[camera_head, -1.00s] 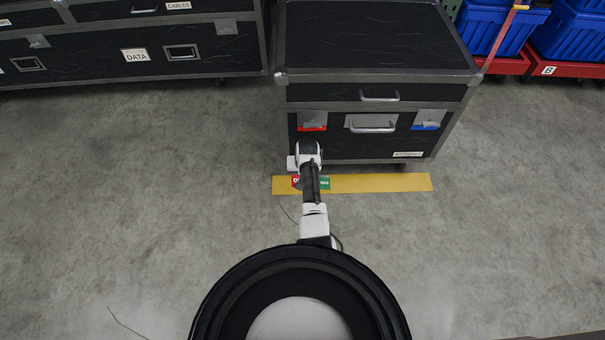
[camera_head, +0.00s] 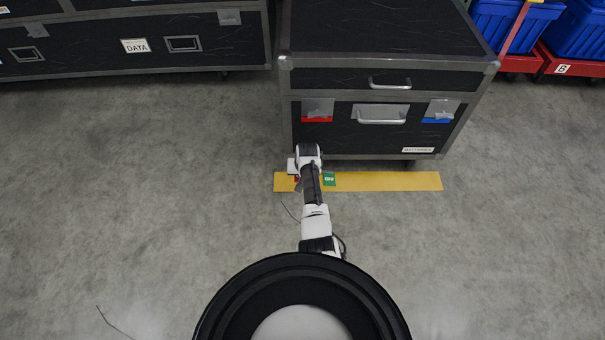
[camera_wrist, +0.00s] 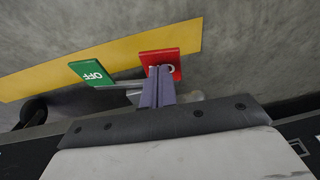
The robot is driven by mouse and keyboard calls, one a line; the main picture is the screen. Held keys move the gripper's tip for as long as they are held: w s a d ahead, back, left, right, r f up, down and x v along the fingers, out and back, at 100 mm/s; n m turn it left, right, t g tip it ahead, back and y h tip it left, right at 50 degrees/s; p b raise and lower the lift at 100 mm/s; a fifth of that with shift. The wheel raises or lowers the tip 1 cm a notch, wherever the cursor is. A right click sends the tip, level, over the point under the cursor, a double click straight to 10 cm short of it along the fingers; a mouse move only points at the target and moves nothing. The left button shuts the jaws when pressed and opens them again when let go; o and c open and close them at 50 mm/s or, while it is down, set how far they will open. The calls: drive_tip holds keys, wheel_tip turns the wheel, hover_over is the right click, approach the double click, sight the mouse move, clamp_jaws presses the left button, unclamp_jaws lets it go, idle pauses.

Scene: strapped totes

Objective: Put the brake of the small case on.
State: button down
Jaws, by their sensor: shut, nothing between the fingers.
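The small case (camera_head: 385,35) is a black case with grey edging, handles and grey patches on its front. In the wrist view a red pedal (camera_wrist: 162,62) and a green pedal marked OFF (camera_wrist: 91,72) stick out from under it on metal arms. The green pedal also shows in the head view (camera_head: 329,179). My gripper (camera_wrist: 158,72) is shut and empty, its fingertips at the red pedal and covering part of it. I cannot tell whether they touch. The red pedal's lettering is mostly hidden.
A yellow floor strip (camera_head: 390,181) runs along the case's front. A long black case marked DATA (camera_head: 100,50) stands at the left. Blue bins (camera_head: 515,22) on red dollies stand at the right.

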drive_tip(key=shift+a+f+h, duration=0.35)
drive_tip(key=shift+a+h, duration=0.1)
drive_tip(key=shift+h, duration=0.25)
drive_tip(key=shift+a+f+n+h+b, duration=0.15)
drive_tip(key=shift+a+f+h+b, duration=0.05)
drive_tip(key=shift+f+h+b, duration=0.4)
drive_tip(key=shift+a+f+n+h+b, duration=0.2)
drive_tip(key=shift+f+h+b, duration=0.25)
drive_tip(key=shift+h+b, duration=0.15)
drive_tip(key=shift+r, duration=0.15)
drive_tip(key=shift+r+p, duration=0.25)
drive_tip(key=shift+p, duration=0.2)
drive_tip(key=r+p, duration=0.3)
drive_tip(key=r, duration=0.1)
drive_tip(key=shift+a, duration=0.35)
drive_tip(key=a+p+v, duration=0.1)
drive_tip(key=p+v, duration=0.2)
drive_tip(key=v, duration=0.6)
drive_tip(key=shift+s, duration=0.2)
